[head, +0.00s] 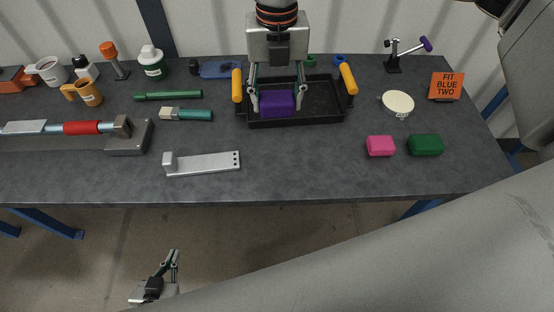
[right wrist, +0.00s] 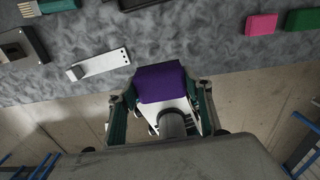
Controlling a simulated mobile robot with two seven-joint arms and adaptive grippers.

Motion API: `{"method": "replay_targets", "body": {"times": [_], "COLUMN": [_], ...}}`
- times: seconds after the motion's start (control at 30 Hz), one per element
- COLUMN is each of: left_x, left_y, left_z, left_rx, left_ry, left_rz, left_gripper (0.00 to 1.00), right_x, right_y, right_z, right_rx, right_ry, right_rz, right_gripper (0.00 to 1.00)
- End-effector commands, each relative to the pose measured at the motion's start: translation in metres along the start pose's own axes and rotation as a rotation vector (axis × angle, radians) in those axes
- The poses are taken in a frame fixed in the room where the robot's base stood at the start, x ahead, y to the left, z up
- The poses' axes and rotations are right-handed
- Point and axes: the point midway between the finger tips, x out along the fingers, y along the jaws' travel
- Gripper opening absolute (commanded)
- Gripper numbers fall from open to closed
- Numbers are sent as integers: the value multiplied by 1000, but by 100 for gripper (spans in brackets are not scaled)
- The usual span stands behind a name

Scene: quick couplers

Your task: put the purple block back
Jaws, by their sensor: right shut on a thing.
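The purple block (head: 277,103) is between the fingers of my right gripper (head: 277,106), which is shut on it and points down. In the head view the block overlaps the black tray (head: 325,112) with orange handles. In the right wrist view the purple block (right wrist: 163,83) shows against the table's front edge and the floor, with the tray (right wrist: 140,3) farther off, so it is held up in the air, clear of the tray. My left gripper (head: 172,258) is low at the left, in front of the table; its finger gap is unclear.
A pink block (head: 380,146) and a green block (head: 425,145) lie right of the tray. A silver bar (head: 205,163) lies front left. An orange sign (head: 445,86) reads "FIT BLUE TWO". Tools and cups fill the left; the table's front middle is clear.

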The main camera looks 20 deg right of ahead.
Motion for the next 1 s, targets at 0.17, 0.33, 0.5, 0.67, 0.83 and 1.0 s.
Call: {"method": "replay_targets", "body": {"times": [0.17, 0.33, 0.5, 0.67, 0.83, 1.0], "left_x": [0, 1, 1, 2, 2, 2], "left_y": [0, 0, 1, 1, 1, 1], "left_z": [1, 2, 4, 6, 6, 6], "left_rx": [0, 0, 0, -1, 0, 0], "left_ry": [-1, -2, -4, -5, -6, -6], "left_rz": [0, 1, 1, 1, 1, 1], "left_gripper": [0, 0, 0, 0, 0, 0], "right_x": [24, 66, 107, 140, 156, 167], "right_y": [-1, -1, -1, 0, 0, 0], "right_z": [-1, -2, -1, -1, 0, 0], "right_rx": [0, -1, 0, -2, -1, -1], "right_ry": [5, 6, 4, 3, 1, 2], "right_rz": [-3, -3, -2, -1, -1, -1], "right_gripper": [27, 27, 27, 27, 27, 27]}}
